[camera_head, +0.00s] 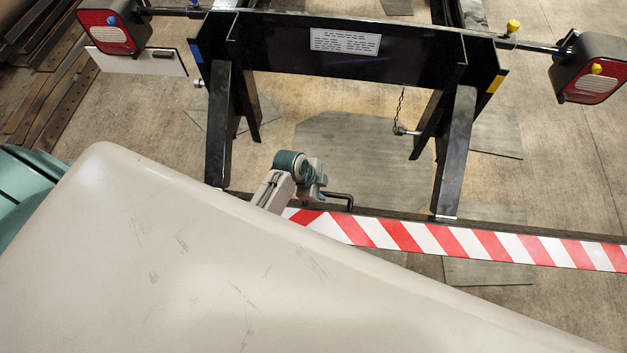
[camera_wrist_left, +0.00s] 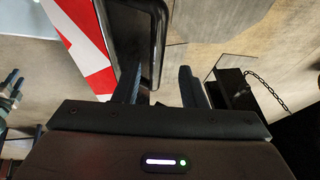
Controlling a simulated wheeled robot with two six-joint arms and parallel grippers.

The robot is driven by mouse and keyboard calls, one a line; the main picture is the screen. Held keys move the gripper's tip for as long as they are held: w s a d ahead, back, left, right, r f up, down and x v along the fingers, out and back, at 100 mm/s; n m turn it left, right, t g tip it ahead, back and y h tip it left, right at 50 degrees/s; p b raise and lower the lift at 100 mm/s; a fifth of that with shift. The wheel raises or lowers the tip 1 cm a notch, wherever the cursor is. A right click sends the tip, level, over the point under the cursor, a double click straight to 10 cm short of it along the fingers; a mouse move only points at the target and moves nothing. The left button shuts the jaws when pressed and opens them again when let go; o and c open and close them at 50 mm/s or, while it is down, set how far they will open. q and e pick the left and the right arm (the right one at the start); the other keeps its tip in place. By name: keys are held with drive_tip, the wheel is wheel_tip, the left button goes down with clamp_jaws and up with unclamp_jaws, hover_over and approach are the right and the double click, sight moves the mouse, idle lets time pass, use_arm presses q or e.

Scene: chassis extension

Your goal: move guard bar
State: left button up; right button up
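The guard bar (camera_head: 450,241) is a long red-and-white striped bar. In the head view it runs from the centre to the right edge, below the black frame legs. A black loop handle (camera_head: 340,197) stands at its left part; the handle also shows in the left wrist view (camera_wrist_left: 159,40), beside the stripes. My left gripper (camera_head: 318,192) is at this handle. In the left wrist view its two fingers (camera_wrist_left: 160,86) are apart, and one side of the handle appears between them, nearer the left finger. Contact cannot be told. My right gripper is not in view.
A black chassis frame (camera_head: 345,50) with two legs stands above the bar, with a tail light (camera_head: 107,32) at left and another (camera_head: 588,68) at right. A chain with a pin (camera_head: 399,112) hangs by the right leg. A large beige surface hides the lower left.

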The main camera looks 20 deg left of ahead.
use_arm(q)
drive_tip(key=v, duration=0.7)
drive_tip(key=shift+a+r+b, duration=0.2)
drive_tip(key=shift+r+b, duration=0.1)
drive_tip(key=shift+b, duration=0.15)
drive_tip(key=shift+s, duration=0.1)
